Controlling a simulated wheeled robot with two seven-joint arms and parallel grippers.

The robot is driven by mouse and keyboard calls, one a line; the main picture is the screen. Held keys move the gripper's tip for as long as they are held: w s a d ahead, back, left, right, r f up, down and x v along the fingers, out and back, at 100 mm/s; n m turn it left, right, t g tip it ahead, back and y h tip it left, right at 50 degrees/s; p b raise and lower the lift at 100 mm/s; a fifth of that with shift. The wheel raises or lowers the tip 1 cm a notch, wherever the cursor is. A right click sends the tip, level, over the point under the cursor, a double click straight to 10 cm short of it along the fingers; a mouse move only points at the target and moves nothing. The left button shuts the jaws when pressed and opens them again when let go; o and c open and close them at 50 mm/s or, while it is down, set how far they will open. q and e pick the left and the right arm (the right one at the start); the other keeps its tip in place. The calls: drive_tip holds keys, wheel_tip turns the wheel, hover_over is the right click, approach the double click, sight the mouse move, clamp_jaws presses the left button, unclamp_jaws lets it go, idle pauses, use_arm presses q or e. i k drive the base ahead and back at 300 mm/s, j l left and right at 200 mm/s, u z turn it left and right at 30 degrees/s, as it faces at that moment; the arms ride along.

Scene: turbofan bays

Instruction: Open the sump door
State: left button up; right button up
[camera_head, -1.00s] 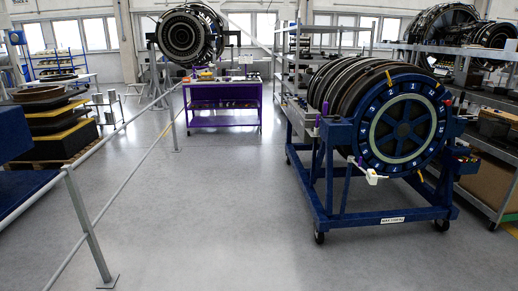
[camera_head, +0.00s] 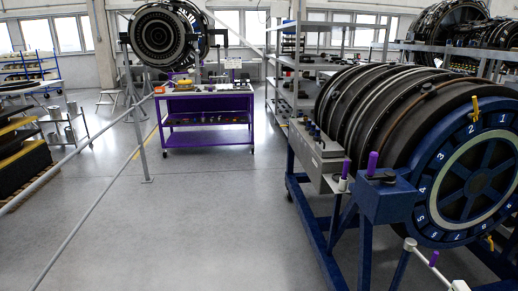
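A large ribbed, dark engine module lies on its side at the right (camera_head: 400,115), with a blue numbered ring (camera_head: 436,178) on its near end. It rests in a blue wheeled stand (camera_head: 385,205). Yellow handles show on the ring at the top (camera_head: 475,110) and bottom (camera_head: 489,241). Purple grips stand on the stand's blue block (camera_head: 372,163) and beside it (camera_head: 346,168). A white rod with a purple grip (camera_head: 433,258) sticks out low at the front. I cannot tell which part is the sump door. Neither of my grippers is in view.
A purple cart (camera_head: 205,103) with small items stands at the back, near another engine (camera_head: 158,38). A grey railing (camera_head: 120,120) runs along the left. Metal shelving (camera_head: 285,75) stands behind the module. The grey floor (camera_head: 210,220) in the middle is clear.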

sight(325, 150)
drive_tip(key=i+z, duration=0.1)
drive_tip(key=i, duration=0.4)
drive_tip(key=i+j+z, duration=0.1)
drive_tip(key=i, duration=0.35)
drive_tip(key=i+j+z, duration=0.1)
drive_tip(key=i, duration=0.4)
drive_tip(key=i+j+z, duration=0.1)
drive_tip(key=i, duration=0.4)
drive_tip(key=i+j+z, duration=0.15)
drive_tip(key=i+z, duration=0.25)
drive_tip(key=i+j+z, duration=0.25)
drive_tip(key=z, duration=0.15)
drive_tip(key=i+j+z, duration=0.25)
drive_tip(key=z, duration=0.15)
drive_tip(key=i+j+z, duration=0.15)
drive_tip(key=j+z, duration=0.25)
drive_tip(key=j, duration=0.15)
drive_tip(key=i+j+z, duration=0.15)
drive_tip(key=j+z, duration=0.75)
drive_tip(key=j, duration=0.75)
drive_tip(key=i, duration=0.1)
